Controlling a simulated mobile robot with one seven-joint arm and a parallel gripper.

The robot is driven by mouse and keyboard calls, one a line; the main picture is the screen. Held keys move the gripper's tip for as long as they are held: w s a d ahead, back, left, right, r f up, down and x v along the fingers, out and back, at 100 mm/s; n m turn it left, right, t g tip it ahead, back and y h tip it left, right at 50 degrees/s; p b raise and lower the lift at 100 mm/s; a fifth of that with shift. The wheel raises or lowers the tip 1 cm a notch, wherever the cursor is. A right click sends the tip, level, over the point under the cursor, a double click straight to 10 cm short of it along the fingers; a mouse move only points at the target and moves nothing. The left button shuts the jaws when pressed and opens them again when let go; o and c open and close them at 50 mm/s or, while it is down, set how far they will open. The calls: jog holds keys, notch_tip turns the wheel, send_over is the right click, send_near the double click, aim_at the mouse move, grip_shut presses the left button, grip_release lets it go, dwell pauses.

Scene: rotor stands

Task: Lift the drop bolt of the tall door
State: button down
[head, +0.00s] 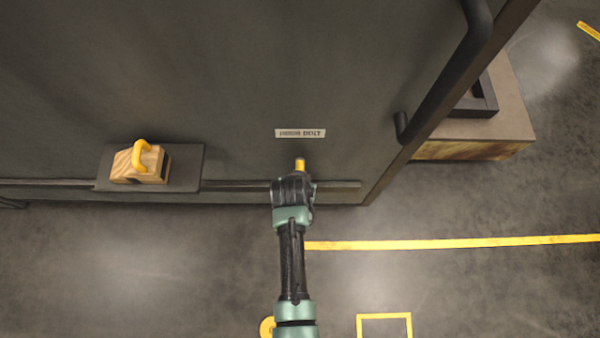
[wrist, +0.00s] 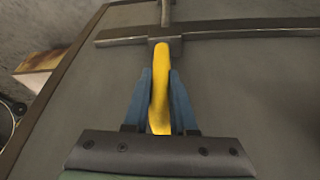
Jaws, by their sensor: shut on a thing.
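The tall dark door (head: 230,80) fills the upper part of the head view. A small plate (head: 301,133) on it seems to read "DOOR BOLT". The yellow handle of the drop bolt (head: 300,163) shows just above my gripper (head: 293,188) in the head view. In the wrist view the yellow handle (wrist: 160,80) runs between the two blue fingers of my gripper (wrist: 160,98), which is shut on it. A grey rod (wrist: 167,12) shows beyond the handle. The bolt's lower end is hidden in the head view.
A dark rail (head: 240,186) crosses the door's lower part. A long dark handle (head: 450,85) is at the right edge. A wooden-sided box (head: 480,135) stands beyond.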

notch_tip(320, 180, up, 6)
jog(key=p, duration=0.4)
jog(key=shift+f, duration=0.35)
jog(key=c, duration=0.7)
grip_release()
jog(key=shift+c, duration=0.2)
jog(key=p+v, duration=0.2)
jog(key=v, duration=1.1)
